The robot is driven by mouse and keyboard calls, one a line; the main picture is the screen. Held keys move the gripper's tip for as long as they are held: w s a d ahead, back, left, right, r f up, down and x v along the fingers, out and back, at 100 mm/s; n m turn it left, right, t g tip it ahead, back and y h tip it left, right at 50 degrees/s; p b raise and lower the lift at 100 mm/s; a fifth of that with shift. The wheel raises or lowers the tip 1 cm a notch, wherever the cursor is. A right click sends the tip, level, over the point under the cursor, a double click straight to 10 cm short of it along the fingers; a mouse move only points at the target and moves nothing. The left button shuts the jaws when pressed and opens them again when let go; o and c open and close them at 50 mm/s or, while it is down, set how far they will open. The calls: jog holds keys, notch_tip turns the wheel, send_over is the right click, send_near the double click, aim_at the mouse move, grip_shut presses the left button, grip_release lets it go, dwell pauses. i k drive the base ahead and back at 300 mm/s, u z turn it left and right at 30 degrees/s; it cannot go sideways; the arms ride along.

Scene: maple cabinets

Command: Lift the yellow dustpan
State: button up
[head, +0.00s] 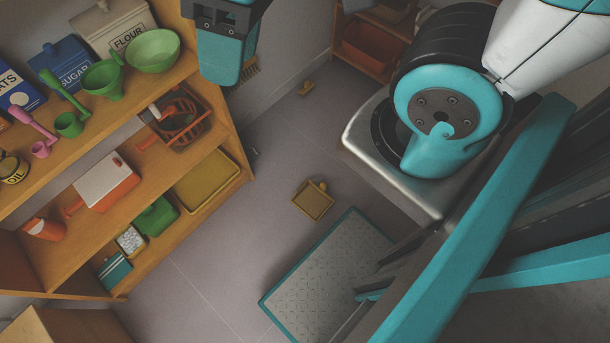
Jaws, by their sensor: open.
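The yellow dustpan (312,202) lies on the grey floor near the middle of the head view, with its short handle toward the upper right. Nothing covers it. My gripper (222,68) shows at the top of the view, a dark block with teal below it, near the shelf's right end. It is open, and I see nothing held in it. It is well apart from the dustpan, up and to the left of it in the picture. The gap between its fingers is hidden from this angle.
A wooden shelf unit (222,138) with bowls, canisters and bins stands at left. A teal-edged grey mat (335,270) lies below the dustpan. A small yellow object (306,88) lies by the wall. An orange bin (367,48) stands at the back. Floor around the dustpan is clear.

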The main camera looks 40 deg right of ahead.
aim_at(311, 200)
jog(key=u, duration=0.25)
jog(key=k, duration=0.95)
jog(key=z, duration=1.15)
jog(key=i, duration=0.35)
jog(key=u, duration=0.9)
